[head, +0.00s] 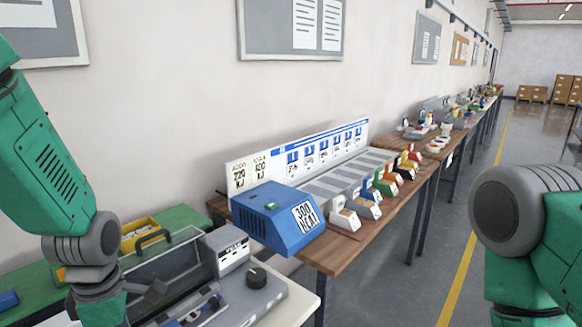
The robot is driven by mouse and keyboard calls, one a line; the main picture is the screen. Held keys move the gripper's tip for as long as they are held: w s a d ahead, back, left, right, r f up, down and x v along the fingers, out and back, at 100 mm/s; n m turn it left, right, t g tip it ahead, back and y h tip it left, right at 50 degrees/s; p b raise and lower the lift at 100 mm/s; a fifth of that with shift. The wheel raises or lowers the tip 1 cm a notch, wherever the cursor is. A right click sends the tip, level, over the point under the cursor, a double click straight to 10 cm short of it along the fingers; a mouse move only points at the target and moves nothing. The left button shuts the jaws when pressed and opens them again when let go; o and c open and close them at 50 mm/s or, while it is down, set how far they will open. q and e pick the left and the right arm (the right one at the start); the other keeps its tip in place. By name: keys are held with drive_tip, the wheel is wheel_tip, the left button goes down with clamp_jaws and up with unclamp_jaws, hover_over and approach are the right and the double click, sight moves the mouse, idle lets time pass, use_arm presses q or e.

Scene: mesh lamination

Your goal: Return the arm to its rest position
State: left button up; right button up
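My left arm (45,160) comes in from the left edge. It bends at a grey joint and runs down in front of the grey machine, out of the bottom of the picture. I cannot make out its gripper; the fingertips do not show. My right arm (515,215) stands at the right edge, its grey joint and green links over the floor. Its gripper is also out of the picture. No held object shows on either arm.
A grey machine (262,297) with a dark knob and a clear raised cover stands at the lower left. The aisle (478,165) is clear.

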use_arm(q)
drive_tip(key=s+f+m, duration=0.3)
drive_tip(key=f, duration=0.2)
drive_tip(key=s+a+f+m, duration=0.1)
drive_tip(key=s+f+m, duration=0.3)
drive_tip(key=f, duration=0.1)
drive_tip(key=s+f+m, duration=0.3)
drive_tip(key=f+m, duration=0.1)
drive_tip(key=f, duration=0.1)
drive_tip(key=shift+s+a+f, duration=0.15)
drive_tip(key=shift+s+f, duration=0.2)
drive_tip(key=shift+s, duration=0.05)
drive_tip(key=s+f+m, duration=0.7)
drive_tip(key=s+m, duration=0.3)
drive_tip(key=s, duration=0.3)
wheel_tip(320, 180, down, 9)
drive_tip(key=w+d+m+b, duration=0.1)
drive_tip(key=w+m+b, duration=0.1)
drive_tip(key=b, duration=0.8)
drive_tip(key=shift+w+d+f+t, duration=0.2)
drive_tip(key=shift+w+t, duration=0.1)
drive_tip(key=shift+t, duration=0.1)
drive_tip(key=shift+w, duration=0.1)
